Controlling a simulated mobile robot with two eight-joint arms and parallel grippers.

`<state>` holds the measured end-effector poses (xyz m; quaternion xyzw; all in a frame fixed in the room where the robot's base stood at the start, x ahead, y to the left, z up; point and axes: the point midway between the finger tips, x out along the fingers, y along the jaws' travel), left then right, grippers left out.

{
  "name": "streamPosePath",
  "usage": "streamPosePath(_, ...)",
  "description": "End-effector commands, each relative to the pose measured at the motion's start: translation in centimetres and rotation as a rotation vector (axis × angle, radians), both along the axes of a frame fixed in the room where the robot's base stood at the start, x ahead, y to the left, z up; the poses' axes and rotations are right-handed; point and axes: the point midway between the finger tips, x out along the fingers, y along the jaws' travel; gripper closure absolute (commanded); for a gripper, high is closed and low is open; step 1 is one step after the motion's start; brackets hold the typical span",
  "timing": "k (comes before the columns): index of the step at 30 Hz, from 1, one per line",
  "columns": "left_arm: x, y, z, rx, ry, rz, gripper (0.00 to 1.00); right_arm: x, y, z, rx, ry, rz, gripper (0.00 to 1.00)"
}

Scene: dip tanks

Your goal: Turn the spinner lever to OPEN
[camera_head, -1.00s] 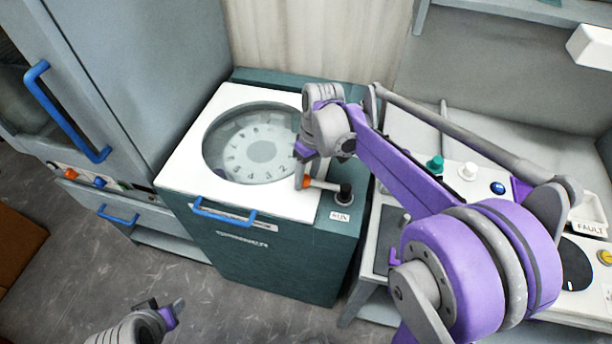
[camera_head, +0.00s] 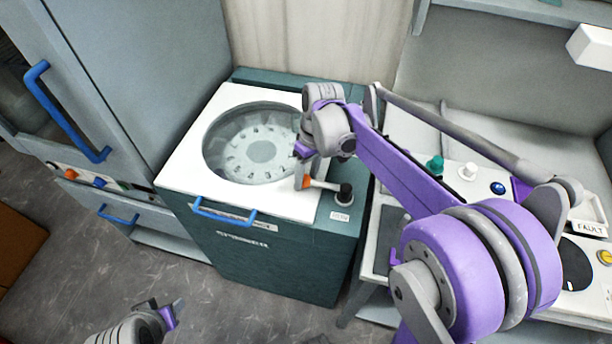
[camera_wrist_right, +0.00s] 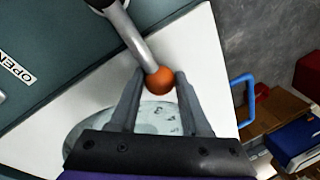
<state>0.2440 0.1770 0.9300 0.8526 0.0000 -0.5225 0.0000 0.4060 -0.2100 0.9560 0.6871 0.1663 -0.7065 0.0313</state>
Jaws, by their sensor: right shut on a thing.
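The spinner lever (camera_head: 325,185) is a pale rod on a black pivot (camera_head: 344,194), with an orange ball at its left end. It lies level over the front right corner of the spinner (camera_head: 180,183), whose top is white with a round clear window. In the right wrist view, the lever's orange ball (camera_wrist_right: 158,80) sits between the fingertips of my right gripper (camera_wrist_right: 160,88), which is shut on it. A label reading OPEN (camera_wrist_right: 16,68) is beside the pivot there. In the head view my left gripper (camera_head: 176,312) is low, away from the spinner; its fingers are unclear.
A grey cabinet (camera_head: 160,60) with blue handles stands at the left. A grey bench (camera_head: 460,190) with several knobs and a FAULT label stands at the right, behind my right arm. The floor in front of the spinner is clear.

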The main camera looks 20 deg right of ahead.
Motion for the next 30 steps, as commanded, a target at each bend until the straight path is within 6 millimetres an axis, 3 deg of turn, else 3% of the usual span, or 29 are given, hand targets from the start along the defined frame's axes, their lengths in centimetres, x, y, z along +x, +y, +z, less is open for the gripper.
streamPosePath(14,0.0,0.0,-0.1,0.0,0.001,0.0,0.5,0.7,-0.7,0.1,0.0,-0.001,-0.096,1.0)
streamPosePath(30,-0.2,0.0,-0.7,0.0,0.004,0.0,0.5,3.1,-4.8,0.0,0.001,0.0,-0.569,1.0)
